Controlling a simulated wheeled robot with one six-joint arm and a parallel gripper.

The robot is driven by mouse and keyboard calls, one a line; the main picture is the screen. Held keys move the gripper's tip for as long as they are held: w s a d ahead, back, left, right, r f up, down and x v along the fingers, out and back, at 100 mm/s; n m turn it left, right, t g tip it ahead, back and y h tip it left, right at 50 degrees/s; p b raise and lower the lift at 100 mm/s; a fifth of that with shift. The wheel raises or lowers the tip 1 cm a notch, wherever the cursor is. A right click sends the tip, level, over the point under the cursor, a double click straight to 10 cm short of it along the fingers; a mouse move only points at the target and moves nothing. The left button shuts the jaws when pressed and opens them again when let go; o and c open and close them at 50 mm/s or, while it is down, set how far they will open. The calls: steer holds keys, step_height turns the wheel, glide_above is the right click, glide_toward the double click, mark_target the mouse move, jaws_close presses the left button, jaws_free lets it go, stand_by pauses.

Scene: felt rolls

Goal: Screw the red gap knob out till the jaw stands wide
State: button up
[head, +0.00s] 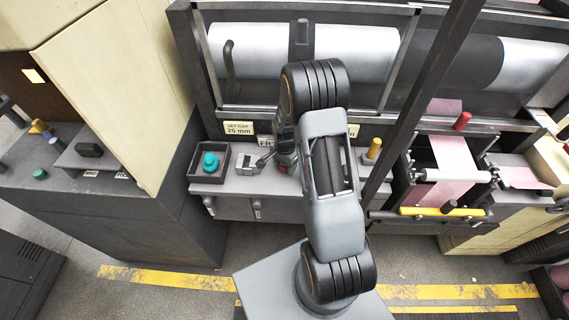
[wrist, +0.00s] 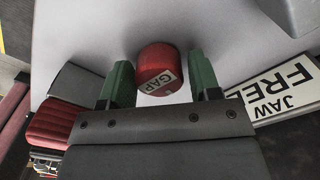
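The red gap knob (wrist: 158,62) stands in the wrist view with a white "GAP" label on its near end. My gripper (wrist: 161,80) has its two green fingers on either side of the knob. A narrow space shows between the knob and the right finger; the left finger is very close to it, and I cannot tell whether it touches. In the head view my own arm covers most of the gripper and the knob. The jaw itself cannot be made out clearly. A "JAW FREE" plate (wrist: 287,88) is at right in the wrist view.
A "SET GAP 25 mm" sign (head: 239,128) is on the machine front. A dark tray (head: 193,175) holds a teal piece (head: 210,162). A red ribbed part (wrist: 58,126) lies left of the fingers.

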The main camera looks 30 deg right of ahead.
steer(key=c, duration=0.8)
steer(key=m+b, duration=0.1)
steer(key=m, duration=0.3)
steer(key=shift+f+m, duration=0.1)
steer(key=shift+m, duration=0.3)
steer(key=m, duration=0.3)
steer(key=shift+s, duration=0.1)
steer(key=m+b, duration=0.1)
steer(key=m, duration=0.1)
steer(key=shift+m, duration=0.3)
steer(key=m, duration=0.5)
steer(key=shift+b, duration=0.35)
steer(key=shift+m, duration=0.4)
steer(key=shift+s, duration=0.1)
